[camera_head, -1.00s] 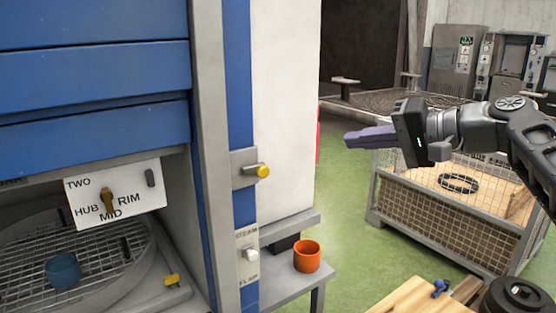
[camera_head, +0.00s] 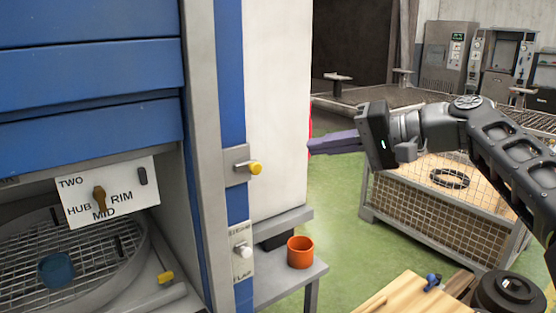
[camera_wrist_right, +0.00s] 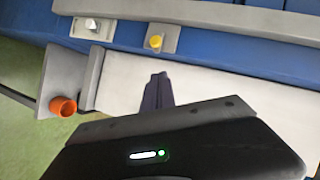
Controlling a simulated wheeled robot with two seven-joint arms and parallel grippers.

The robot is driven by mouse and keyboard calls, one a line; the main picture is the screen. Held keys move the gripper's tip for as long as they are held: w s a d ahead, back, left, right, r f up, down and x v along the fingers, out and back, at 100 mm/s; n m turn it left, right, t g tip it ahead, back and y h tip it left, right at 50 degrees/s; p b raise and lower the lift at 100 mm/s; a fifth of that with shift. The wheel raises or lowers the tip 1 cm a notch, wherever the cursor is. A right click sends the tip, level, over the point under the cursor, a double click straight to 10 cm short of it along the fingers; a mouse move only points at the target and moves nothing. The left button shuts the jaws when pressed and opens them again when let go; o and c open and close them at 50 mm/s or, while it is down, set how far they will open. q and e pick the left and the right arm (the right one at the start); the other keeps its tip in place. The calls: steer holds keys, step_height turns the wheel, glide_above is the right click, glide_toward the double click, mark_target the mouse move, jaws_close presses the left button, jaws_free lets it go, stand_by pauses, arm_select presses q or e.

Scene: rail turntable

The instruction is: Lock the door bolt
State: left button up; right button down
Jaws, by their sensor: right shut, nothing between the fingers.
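The door bolt (camera_head: 242,166) is a grey plate with a yellow knob, on the blue and grey door frame right of the blue shutter door (camera_head: 90,90). It also shows in the right wrist view (camera_wrist_right: 160,40), up and slightly left of my fingertips. My right gripper (camera_head: 312,146) has purple fingers shut together with nothing between them. It points left, to the right of the bolt and apart from it, by the edge of the white side panel. It shows in the right wrist view (camera_wrist_right: 157,80) in front of that panel. My left gripper is not in view.
An orange cup (camera_head: 300,252) stands on a grey side shelf (camera_head: 290,283) below the bolt. A white switch (camera_head: 242,250) is under the bolt. A wire mesh crate (camera_head: 440,215) and a wooden top (camera_head: 405,300) are at right. Green floor lies between.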

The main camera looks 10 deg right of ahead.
mark_target(241, 167)
steer(key=w+a+f, duration=0.3)
steer(key=a, duration=0.4)
steer(key=shift+a+f, duration=0.3)
steer(key=shift+a, duration=0.05)
steer(key=shift+w, duration=0.1)
steer(key=shift+s+a+b, duration=0.2)
steer(key=shift+s+a, duration=0.1)
steer(key=shift+a, duration=0.45)
steer(key=shift+s+a+b, duration=0.15)
steer(key=shift+s+a, duration=0.15)
steer(key=shift+a, duration=0.4)
steer(key=shift+r, duration=0.1)
